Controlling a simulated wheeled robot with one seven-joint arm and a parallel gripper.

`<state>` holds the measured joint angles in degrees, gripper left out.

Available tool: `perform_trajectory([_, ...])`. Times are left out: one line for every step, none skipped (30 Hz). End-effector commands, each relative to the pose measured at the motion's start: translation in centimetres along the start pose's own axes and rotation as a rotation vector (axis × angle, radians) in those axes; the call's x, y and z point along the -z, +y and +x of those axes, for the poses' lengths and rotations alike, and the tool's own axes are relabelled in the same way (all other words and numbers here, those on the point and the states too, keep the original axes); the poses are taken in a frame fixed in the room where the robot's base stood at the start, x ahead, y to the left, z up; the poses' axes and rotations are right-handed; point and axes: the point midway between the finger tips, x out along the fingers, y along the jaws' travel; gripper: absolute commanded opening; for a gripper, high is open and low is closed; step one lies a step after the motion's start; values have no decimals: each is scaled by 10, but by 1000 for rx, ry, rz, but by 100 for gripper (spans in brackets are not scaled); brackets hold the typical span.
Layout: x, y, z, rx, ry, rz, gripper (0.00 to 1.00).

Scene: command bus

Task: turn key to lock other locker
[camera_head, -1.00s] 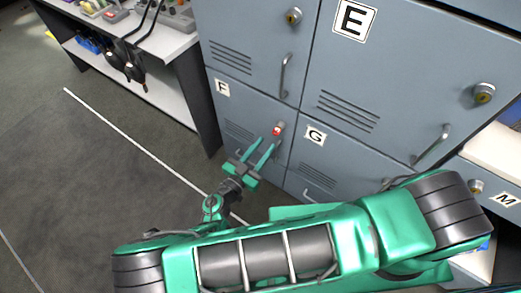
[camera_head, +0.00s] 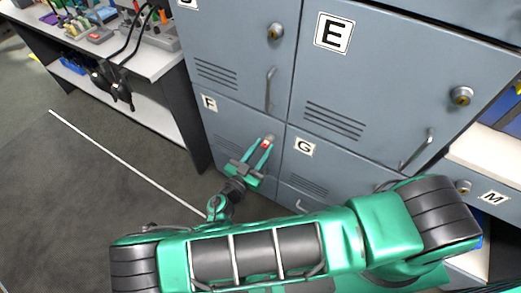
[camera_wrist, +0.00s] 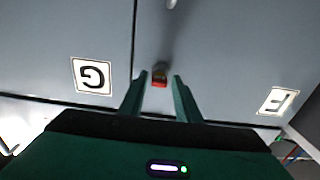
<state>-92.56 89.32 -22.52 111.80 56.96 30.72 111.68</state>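A key with a red head (camera_head: 265,144) sits in the lock of locker F (camera_head: 226,120), near that door's upper right corner. It also shows in the wrist view (camera_wrist: 160,77), between my fingertips and a little beyond them. My gripper (camera_head: 262,152) is in front of locker F, with its two green fingers pointing at the key. In the wrist view the fingers (camera_wrist: 158,82) are spread apart, with a gap on each side of the key. The lock behind the key is mostly hidden.
Locker G (camera_head: 320,165) is right of F, and locker E (camera_head: 385,85) is above G, with a keyless lock (camera_head: 461,96) and a bar handle. A workbench (camera_head: 140,62) with tools stands at the left. The floor (camera_head: 90,210) at left is clear.

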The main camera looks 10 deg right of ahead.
Motion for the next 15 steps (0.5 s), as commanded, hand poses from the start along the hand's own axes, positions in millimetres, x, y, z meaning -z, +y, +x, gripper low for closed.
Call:
perform_trajectory([0,0,0,0,0,0,30])
perform_trajectory([0,0,0,0,0,0,30])
perform_trajectory([0,0,0,0,0,0,30])
perform_trajectory([0,0,0,0,0,0,30])
perform_trajectory([0,0,0,0,0,0,30])
perform_trajectory([0,0,0,-1,0,0,28])
perform_trajectory([0,0,0,-1,0,0,21])
perform_trajectory([0,0,0,-1,0,0,14])
perform_trajectory([0,0,1,-1,0,0,4])
perform_trajectory([0,0,1,-1,0,0,3])
perform_trajectory([0,0,1,-1,0,0,3])
perform_trajectory([0,0,1,-1,0,0,3])
perform_trajectory([0,0,1,-1,0,-1,3])
perform_trajectory([0,0,1,-1,0,-7,3])
perform_trajectory([0,1,1,-1,0,-23,3])
